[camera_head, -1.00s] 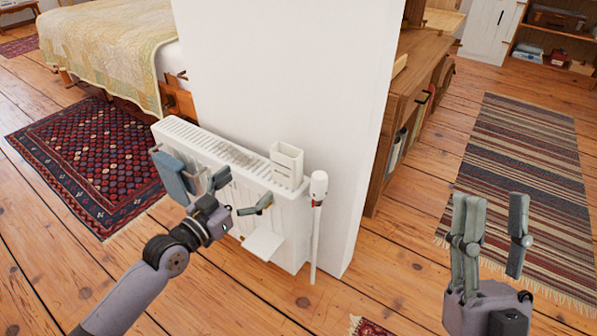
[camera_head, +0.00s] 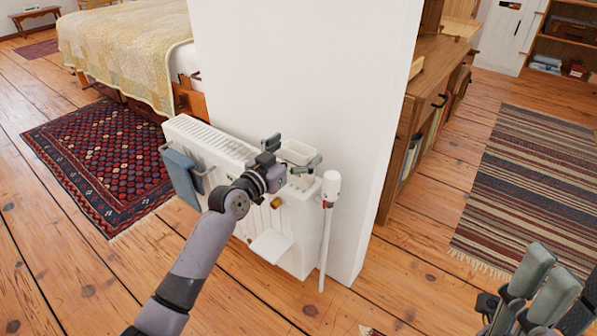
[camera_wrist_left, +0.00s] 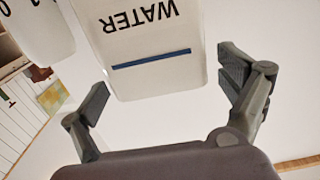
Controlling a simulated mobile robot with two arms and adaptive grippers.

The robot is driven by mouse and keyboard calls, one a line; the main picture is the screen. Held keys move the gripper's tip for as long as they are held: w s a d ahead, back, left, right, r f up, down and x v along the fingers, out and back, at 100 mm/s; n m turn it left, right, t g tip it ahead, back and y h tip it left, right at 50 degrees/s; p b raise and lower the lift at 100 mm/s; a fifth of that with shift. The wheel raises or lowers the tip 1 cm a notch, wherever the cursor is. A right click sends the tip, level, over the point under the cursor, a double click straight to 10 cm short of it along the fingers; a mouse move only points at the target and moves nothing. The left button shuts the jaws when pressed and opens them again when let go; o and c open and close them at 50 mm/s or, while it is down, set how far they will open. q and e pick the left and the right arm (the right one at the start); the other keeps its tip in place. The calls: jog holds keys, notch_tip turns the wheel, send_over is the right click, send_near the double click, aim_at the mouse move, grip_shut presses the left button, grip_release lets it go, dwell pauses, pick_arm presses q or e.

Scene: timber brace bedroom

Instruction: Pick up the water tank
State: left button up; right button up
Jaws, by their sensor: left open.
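The water tank (camera_head: 297,152) is a small white open-topped box at the right end of the white radiator's top. In the left wrist view the tank (camera_wrist_left: 155,75) shows its front face with upside-down "WATER" lettering and a blue line. My left gripper (camera_head: 290,154) is open at the tank, with a finger towards each side. In the wrist view the left gripper (camera_wrist_left: 168,98) shows gaps between both fingers and the tank. Part of the tank is hidden behind the gripper in the head view. My right gripper (camera_head: 568,288) is open and empty at the lower right, partly cut off.
The radiator (camera_head: 200,138) stands against a white wall end (camera_head: 295,70). A blue cloth (camera_head: 182,177) hangs at its left, and a white valve pipe (camera_head: 326,235) rises at its right. A wooden cabinet (camera_head: 408,140) stands right of the wall.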

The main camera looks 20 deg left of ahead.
pick_arm(q)
jog(key=shift+w+d, duration=0.15)
jog(key=shift+w, duration=0.25)
jog(key=c, duration=1.9)
jog(key=shift+r, duration=0.1)
jog(key=shift+c, duration=0.4)
jog(key=shift+r, duration=0.1)
